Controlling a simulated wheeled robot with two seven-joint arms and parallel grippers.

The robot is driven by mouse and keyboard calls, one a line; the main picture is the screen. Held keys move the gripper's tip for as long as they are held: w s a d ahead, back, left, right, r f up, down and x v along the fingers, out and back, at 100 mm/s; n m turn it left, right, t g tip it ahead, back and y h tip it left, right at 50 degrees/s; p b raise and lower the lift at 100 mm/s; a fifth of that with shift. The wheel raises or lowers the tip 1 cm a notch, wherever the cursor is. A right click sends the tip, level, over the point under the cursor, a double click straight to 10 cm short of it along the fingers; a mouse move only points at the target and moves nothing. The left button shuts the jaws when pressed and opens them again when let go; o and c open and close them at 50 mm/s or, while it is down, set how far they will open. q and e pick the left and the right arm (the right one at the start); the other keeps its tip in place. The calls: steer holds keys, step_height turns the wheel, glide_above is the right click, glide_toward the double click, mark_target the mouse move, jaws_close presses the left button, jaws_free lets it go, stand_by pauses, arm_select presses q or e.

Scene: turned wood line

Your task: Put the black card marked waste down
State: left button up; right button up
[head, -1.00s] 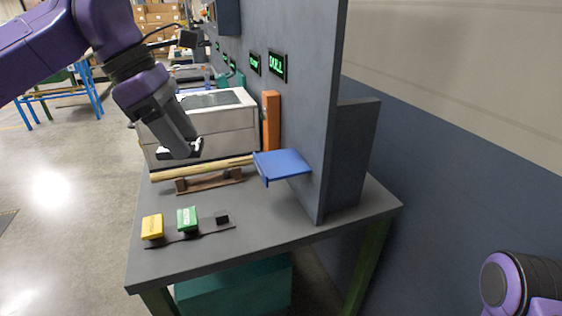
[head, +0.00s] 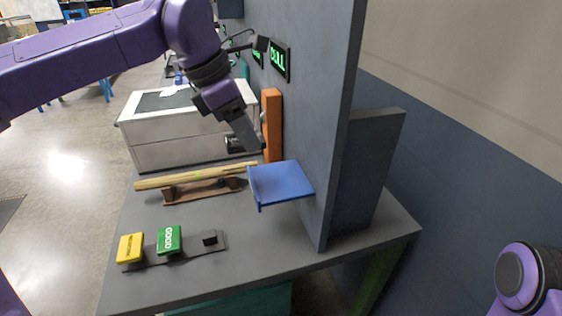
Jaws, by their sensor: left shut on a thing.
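My left gripper (head: 246,142) is shut on a small black card (head: 233,146), held in the air above the back of the grey bench, near the orange post. The card is mostly edge-on or hidden by the fingers, and its marking is not readable. A dark card rack (head: 190,252) lies on the front of the bench. A blue shelf (head: 281,181) juts from the grey panel, empty, right of and below the gripper. My right gripper is out of view.
A pale wooden rod (head: 193,177) rests on a brown cradle (head: 203,191) below the gripper. The orange post (head: 271,125) and tall grey panel (head: 335,125) stand close on the right. A white cabinet (head: 185,140) stands behind. The bench (head: 270,245) is clear at front right.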

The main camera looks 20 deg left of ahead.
arm_select(q)
glide_toward(286, 178)
steer(key=shift+w+d+f, duration=0.55)
steer(key=shift+f, duration=0.2)
steer(key=x, duration=0.3)
steer(key=shift+s+f+p, duration=0.25)
steer(key=shift+f+p, duration=0.05)
steer(key=shift+f, duration=0.15)
steer(key=shift+a+f, duration=0.1)
steer(key=shift+f, duration=0.05)
steer(key=shift+f, duration=0.1)
steer(key=o, duration=1)
steer(key=v, duration=1.2)
